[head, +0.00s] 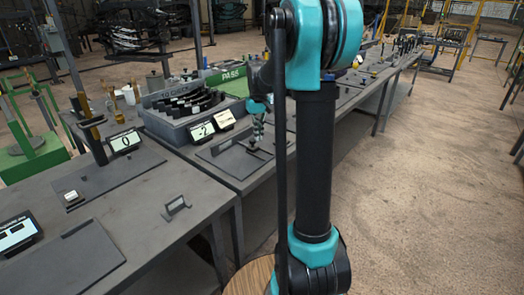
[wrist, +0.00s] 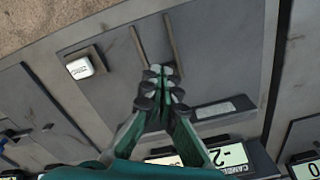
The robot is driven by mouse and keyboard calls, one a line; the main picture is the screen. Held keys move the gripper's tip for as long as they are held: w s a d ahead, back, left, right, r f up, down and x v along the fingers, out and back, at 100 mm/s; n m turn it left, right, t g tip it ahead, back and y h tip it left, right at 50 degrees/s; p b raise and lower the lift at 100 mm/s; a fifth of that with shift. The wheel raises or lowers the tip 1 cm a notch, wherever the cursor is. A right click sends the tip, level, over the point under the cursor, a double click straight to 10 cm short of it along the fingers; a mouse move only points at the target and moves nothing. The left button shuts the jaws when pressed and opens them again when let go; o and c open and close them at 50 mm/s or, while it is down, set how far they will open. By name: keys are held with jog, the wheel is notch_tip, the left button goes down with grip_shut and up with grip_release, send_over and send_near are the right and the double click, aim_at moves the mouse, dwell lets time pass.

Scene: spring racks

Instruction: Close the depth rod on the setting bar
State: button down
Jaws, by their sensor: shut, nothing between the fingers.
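My gripper (head: 258,138) is shut and empty over a dark flat plate (head: 228,163) on the middle bench. In the wrist view its fingertips (wrist: 160,72) meet above the same plate (wrist: 110,95). Two thin dark bars, left (wrist: 139,46) and right (wrist: 172,38), lie just beyond the fingertips. I cannot tell which part is the depth rod or the setting bar, or whether the fingers touch anything. A small white-topped block (wrist: 80,67) sits left of the bars. A display reading -2 (head: 201,131) stands behind the plate; it also shows in the wrist view (wrist: 230,157).
A grey box (head: 165,125) holding black curved pieces stands behind the displays. The nearer bench has a display reading 0 (head: 125,141), another plate (head: 120,180) and a small bracket (head: 176,207). The floor (head: 420,180) at the right is clear.

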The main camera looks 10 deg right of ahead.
jog(key=shift+r, duration=1.75)
jog(key=s+a+f+t, duration=0.1)
jog(key=s+f, duration=0.4)
jog(key=s, duration=0.4)
jog(key=s+f+t, duration=0.1)
jog(key=s+f, duration=0.4)
jog(key=s, duration=0.4)
jog(key=s+a+f+m+t, duration=0.1)
jog(key=s+f+t, duration=0.1)
jog(key=s+f, duration=0.4)
jog(key=s, duration=0.4)
jog(key=shift+a, duration=0.3)
